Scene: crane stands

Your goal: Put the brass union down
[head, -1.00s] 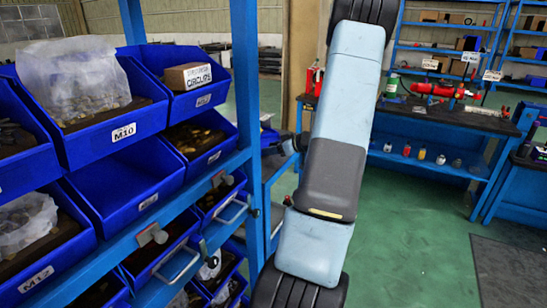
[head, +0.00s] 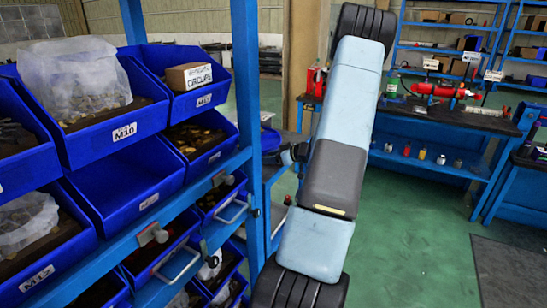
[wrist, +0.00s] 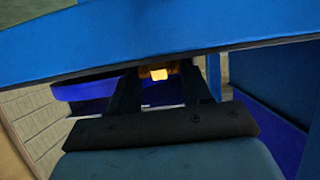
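The brass union (wrist: 158,73) shows as a small, bright yellow-brown piece between the dark fingers of my gripper (wrist: 168,82) in the wrist view. The fingers appear shut on it. A blue beam crosses just above and hides the fingertips and part of the union. In the head view my arm stands across the middle, and neither the gripper nor the union can be made out there.
Blue bins fill the rack at left in the head view; one middle bin (head: 125,185) looks empty. A blue upright (head: 246,110) stands between rack and arm. The blue beam (wrist: 200,30) is close above my fingers.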

